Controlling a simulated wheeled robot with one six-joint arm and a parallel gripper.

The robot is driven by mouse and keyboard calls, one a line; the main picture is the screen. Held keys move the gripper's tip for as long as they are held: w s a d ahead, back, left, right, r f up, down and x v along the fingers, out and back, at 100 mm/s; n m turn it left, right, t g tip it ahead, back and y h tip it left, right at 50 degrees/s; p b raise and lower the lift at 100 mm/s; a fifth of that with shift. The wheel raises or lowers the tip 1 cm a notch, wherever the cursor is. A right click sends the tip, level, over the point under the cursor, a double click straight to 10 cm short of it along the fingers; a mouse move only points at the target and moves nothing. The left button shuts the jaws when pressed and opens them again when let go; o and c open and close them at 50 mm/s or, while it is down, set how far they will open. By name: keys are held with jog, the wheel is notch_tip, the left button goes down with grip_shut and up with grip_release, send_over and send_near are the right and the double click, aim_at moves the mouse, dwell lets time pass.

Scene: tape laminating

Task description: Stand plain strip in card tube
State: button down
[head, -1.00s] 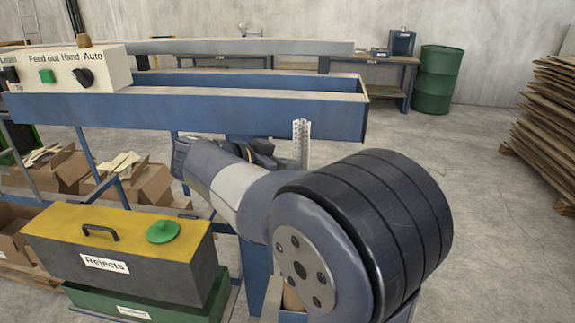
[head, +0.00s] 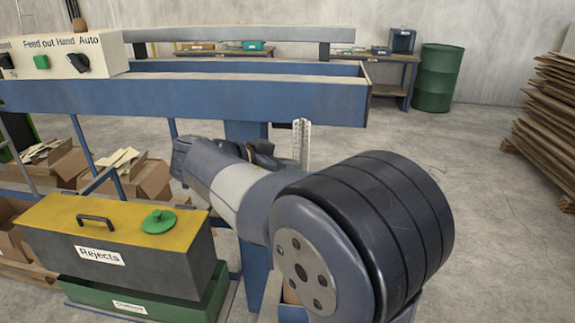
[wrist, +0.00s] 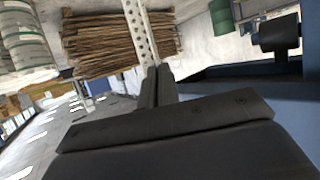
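A pale strip with rows of small holes (head: 301,143) stands upright beyond my arm in the head view. It also shows at the top of the wrist view (wrist: 141,32). My gripper (wrist: 157,80) is shut on its lower part, with the dark fingers close together around it. In the head view my arm hides most of the gripper. A small brown piece (head: 290,294), perhaps the card tube, shows low behind my arm; most of it is hidden and I cannot tell for sure.
A blue machine frame (head: 190,105) runs across behind the gripper. The rejects box (head: 160,264) stands at lower left, with open cartons (head: 150,180) behind it. A green drum (head: 437,78) and stacked cardboard (head: 545,115) stand farther right. The floor between is clear.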

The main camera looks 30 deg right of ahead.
notch_tip(320, 180, down, 4)
jog(key=b, duration=0.3)
jog(key=shift+r, duration=0.25)
dwell(0.4)
jog(key=c, duration=1.6)
grip_release()
jog(key=v, duration=1)
jog(key=shift+a+r, duration=0.15)
jog(key=shift+a, duration=0.25)
jog(key=shift+d, duration=0.15)
